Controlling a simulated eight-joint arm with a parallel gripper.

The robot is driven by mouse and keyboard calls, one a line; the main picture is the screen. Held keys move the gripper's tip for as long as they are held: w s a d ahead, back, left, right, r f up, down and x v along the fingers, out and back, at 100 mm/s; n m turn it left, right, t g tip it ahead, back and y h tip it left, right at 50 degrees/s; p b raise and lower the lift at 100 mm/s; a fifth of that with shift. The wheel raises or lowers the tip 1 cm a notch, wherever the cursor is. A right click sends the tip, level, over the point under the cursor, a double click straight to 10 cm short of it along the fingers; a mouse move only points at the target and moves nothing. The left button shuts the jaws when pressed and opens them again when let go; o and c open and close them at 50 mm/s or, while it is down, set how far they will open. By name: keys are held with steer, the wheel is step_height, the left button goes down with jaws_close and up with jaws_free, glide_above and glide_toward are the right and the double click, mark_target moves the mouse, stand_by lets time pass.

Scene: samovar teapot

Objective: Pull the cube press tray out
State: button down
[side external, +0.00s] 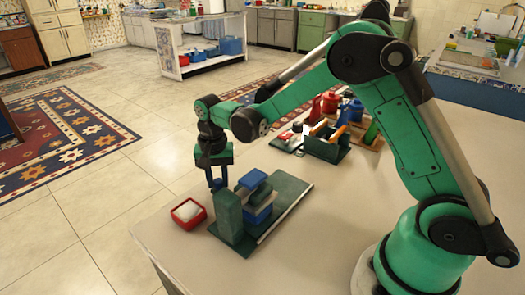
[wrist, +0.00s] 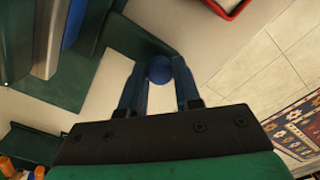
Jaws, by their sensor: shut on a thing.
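The cube press has a dark green base plate (side external: 290,200), an upright dark green block (side external: 229,218) at its front, and blue and green blocks (side external: 258,196) stacked beside it. My gripper (side external: 217,185) is low over the table, at the far left side of the press. In the wrist view my gripper (wrist: 159,78) has its two dark blue fingers closed on a round blue knob (wrist: 160,69). The knob sits by a dark green part (wrist: 145,42) of the press. Which part is the tray, and how far it is out, I cannot tell.
A red square dish (side external: 188,212) with white contents stands at the table's left edge, close to the press. A dark green box (side external: 326,146) and red and blue vessels stand farther back. The table front (side external: 310,255) is clear.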

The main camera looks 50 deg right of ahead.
steer(key=d, duration=1)
steer(key=shift+d, duration=0.25)
steer(key=c, duration=0.6)
jaws_free()
steer(key=shift+r, duration=0.1)
step_height(320, 180, up, 5)
steer(key=shift+r, duration=0.2)
